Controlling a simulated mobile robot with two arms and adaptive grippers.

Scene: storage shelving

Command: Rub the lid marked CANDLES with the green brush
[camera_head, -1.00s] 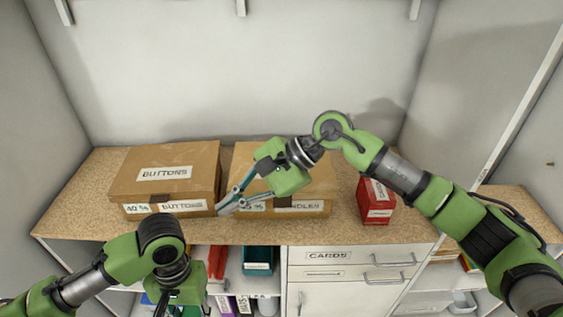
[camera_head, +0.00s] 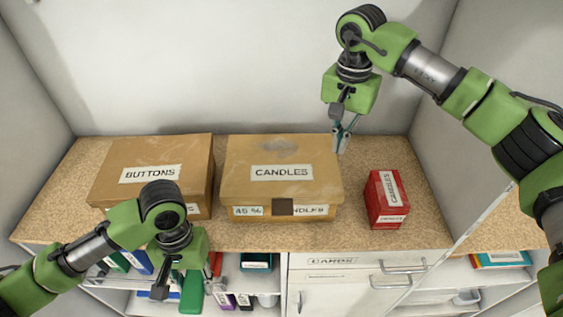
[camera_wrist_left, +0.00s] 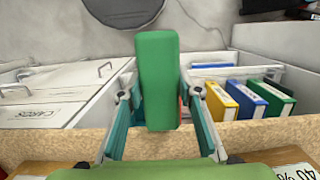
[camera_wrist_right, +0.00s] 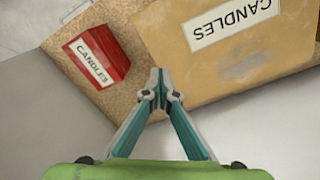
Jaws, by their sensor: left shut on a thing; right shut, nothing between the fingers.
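The cardboard box lid marked CANDLES (camera_head: 240,182) is closed and lies in the middle of the worktop, with a grey smudge (camera_head: 265,151) near its back edge. The lid (camera_wrist_right: 190,62) and smudge (camera_wrist_right: 248,66) also show in the right wrist view. My left gripper (camera_head: 182,284) is low in front of the shelf edge, shut on the green brush (camera_head: 191,293). The brush (camera_wrist_left: 157,75) shows as a green block between its fingers; bristles are not visible. My right gripper (camera_head: 341,142) is shut and empty, above the lid's back right corner.
A BUTTONS box (camera_head: 108,183) stands left of the CANDLES box. A small red CANDLES box (camera_head: 386,212) stands to the right. Below the worktop are a CARDS drawer (camera_head: 345,262) and open compartments with binders (camera_wrist_left: 245,98). Worktop between the right boxes is bare.

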